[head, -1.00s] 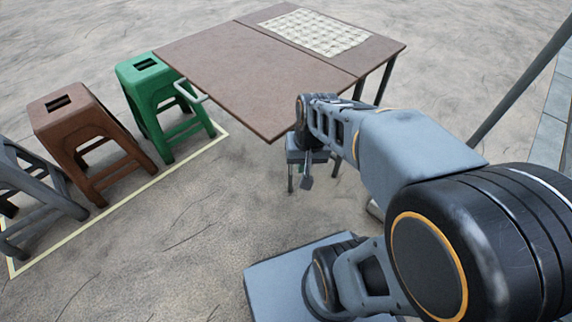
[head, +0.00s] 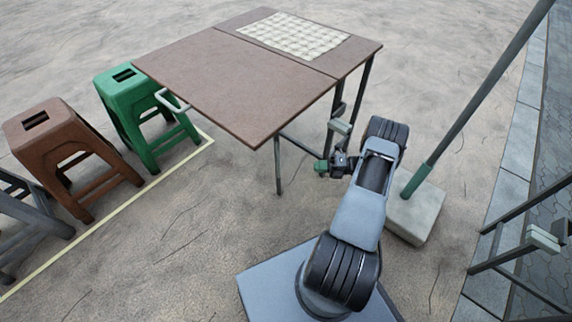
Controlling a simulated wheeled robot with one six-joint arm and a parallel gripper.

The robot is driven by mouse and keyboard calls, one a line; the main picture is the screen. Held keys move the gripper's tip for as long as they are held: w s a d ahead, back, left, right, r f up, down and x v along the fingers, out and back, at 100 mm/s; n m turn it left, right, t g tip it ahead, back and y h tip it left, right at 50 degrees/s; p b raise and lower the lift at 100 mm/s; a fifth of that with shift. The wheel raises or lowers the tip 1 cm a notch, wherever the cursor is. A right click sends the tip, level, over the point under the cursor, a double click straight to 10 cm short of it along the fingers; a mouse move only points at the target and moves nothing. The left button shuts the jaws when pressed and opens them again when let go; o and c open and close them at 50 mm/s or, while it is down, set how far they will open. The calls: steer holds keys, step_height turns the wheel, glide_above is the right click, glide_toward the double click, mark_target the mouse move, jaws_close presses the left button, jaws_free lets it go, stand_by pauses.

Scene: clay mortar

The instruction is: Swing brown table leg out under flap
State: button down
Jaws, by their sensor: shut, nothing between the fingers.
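The brown table (head: 290,65) stands at the centre, its near flap (head: 230,90) level with the top. A dark grey leg (head: 278,168) stands upright below the flap's right edge, near the front corner. A thin bar (head: 300,146) runs from it back towards the table's fixed frame (head: 335,110). Whether the leg's top touches the flap is hidden. My gripper (head: 322,167) is shut and empty, low to the right of the leg and apart from it. Its green-tipped fingers point left, near the bar's right end.
A green stool (head: 130,95) and a brown stool (head: 55,140) stand left, inside a pale line. A pole (head: 470,110) in a concrete block (head: 415,205) stands right of my arm. A checked cloth (head: 293,35) lies on the tabletop. Ground left of the leg is clear.

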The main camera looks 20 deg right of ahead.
steer(key=w+a+f+m+t+b, duration=0.1)
steer(key=w+a+m+b, duration=0.1)
steer(key=w+a, duration=0.5)
steer(key=shift+a+f+m+b, duration=0.15)
steer(key=shift+a+m+b, duration=0.3)
steer(key=shift+a, duration=1.35)
steer(key=shift+w+a, duration=0.1)
